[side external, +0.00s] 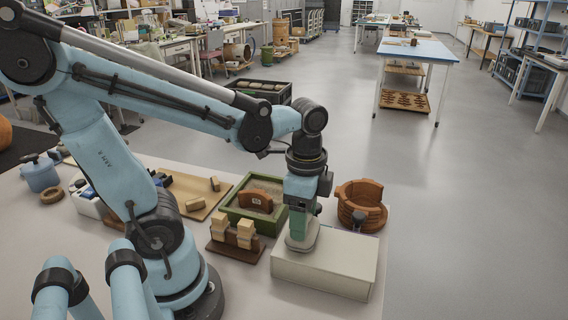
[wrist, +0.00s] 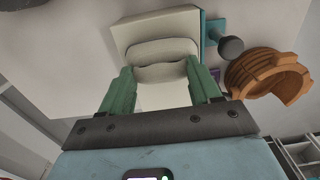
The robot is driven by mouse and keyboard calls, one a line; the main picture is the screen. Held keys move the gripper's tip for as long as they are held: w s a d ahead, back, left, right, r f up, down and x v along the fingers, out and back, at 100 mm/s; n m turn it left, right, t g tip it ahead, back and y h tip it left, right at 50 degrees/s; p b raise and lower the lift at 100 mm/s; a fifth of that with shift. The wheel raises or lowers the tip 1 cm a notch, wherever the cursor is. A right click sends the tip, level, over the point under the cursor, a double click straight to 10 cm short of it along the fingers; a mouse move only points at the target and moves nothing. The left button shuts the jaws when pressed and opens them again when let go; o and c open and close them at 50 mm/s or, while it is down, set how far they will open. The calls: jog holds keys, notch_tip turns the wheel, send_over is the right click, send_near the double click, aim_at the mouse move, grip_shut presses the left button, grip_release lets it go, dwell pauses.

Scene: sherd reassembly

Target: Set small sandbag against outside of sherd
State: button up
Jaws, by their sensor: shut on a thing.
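My gripper (side external: 302,215) has green fingers pointing down, shut on a pale sandbag (side external: 301,241) at the left end of a cream box's top. In the wrist view my gripper (wrist: 161,85) has one finger on each side of the sandbag (wrist: 162,71). I cannot tell whether the bag rests on the box or hangs just above it. A brown curved sherd (side external: 255,201) with a small label stands in the sand of a green tray (side external: 228,212), left of my gripper. The sherd is not visible in the wrist view.
The cream box (side external: 325,268) stands at the table's front right. A stepped terracotta vessel (side external: 361,203) is behind it and also shows in the wrist view (wrist: 268,73). A dark knob-like thing (wrist: 230,48) is near it. A brown stand with wooden blocks (side external: 234,236) is left of the box.

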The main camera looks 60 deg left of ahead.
jog(key=shift+r, duration=0.15)
jog(key=shift+c, duration=0.8)
jog(key=shift+r, duration=2.8)
jog(key=w+a+f, duration=0.4)
jog(key=w+a, duration=0.9)
jog(key=shift+a+f, duration=0.1)
jog(key=shift+f, duration=3.85)
jog(key=shift+w+d, duration=0.5)
